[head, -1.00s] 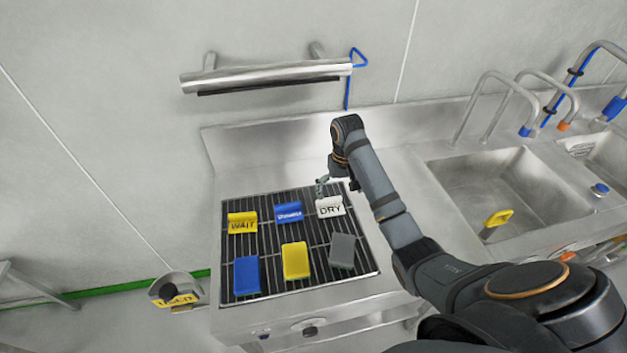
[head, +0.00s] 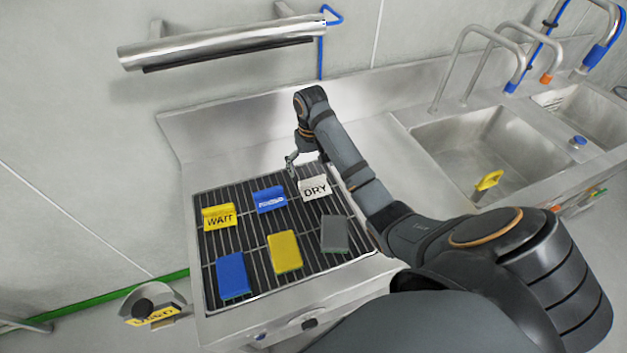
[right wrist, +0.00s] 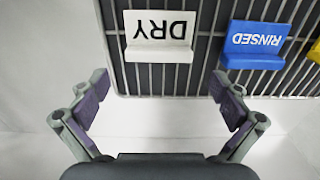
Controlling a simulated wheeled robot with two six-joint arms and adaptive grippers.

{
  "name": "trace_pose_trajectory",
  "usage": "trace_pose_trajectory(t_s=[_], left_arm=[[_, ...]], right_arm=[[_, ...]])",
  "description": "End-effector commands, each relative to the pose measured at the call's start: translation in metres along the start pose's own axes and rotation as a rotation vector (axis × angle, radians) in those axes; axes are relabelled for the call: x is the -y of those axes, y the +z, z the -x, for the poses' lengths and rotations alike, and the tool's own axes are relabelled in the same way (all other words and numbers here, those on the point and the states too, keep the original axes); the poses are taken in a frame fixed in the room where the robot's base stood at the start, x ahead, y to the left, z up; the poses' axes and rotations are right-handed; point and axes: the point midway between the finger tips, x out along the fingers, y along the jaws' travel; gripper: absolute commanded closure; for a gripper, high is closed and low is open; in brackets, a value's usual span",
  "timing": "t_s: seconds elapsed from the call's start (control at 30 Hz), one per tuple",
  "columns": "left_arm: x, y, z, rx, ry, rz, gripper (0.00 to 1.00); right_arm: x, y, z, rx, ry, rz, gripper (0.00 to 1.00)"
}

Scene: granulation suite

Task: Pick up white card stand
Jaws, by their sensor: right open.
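The white card stand (head: 314,188), lettered DRY, stands at the back right of the slatted drain grid. In the right wrist view the white card stand (right wrist: 158,40) is upside down at the top, ahead of the open fingers and slightly left of their midline. My right gripper (head: 292,164) is behind and just left of the white stand in the head view. Its fingers are apart and empty in the right wrist view (right wrist: 163,108), with a gap to the stand. My left gripper is not in view.
A blue RINSED stand (head: 270,199) is beside the white one, and a yellow WAIT stand (head: 219,216) is farther left. Blue (head: 233,276), yellow (head: 285,252) and grey (head: 335,234) blocks lie in front. A sink basin (head: 480,150) is at right.

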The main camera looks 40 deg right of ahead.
Motion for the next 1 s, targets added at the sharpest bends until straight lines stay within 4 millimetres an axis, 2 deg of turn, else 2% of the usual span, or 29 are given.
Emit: trace_pose_trajectory(t_s=[0.1,0.23,0.33,0.53,0.57,0.83,1.0], left_arm=[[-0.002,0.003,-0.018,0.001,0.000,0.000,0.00],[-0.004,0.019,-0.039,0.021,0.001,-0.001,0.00],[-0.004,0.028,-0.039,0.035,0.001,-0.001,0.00],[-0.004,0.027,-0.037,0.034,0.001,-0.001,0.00],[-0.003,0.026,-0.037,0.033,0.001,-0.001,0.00],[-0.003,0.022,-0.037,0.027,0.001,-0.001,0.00],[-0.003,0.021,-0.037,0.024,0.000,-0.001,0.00]], right_arm=[[-0.001,0.000,-0.018,0.001,0.000,0.000,0.00],[-0.002,0.000,-0.040,0.001,0.000,0.000,0.00],[-0.002,0.000,-0.050,0.001,0.000,0.000,0.00],[-0.002,-0.001,-0.050,0.000,0.000,0.000,0.00],[-0.002,-0.001,-0.050,0.000,0.000,0.000,0.01],[-0.002,-0.001,-0.050,0.001,0.000,0.000,0.37],[-0.002,0.000,-0.050,0.001,0.000,0.000,0.37]])
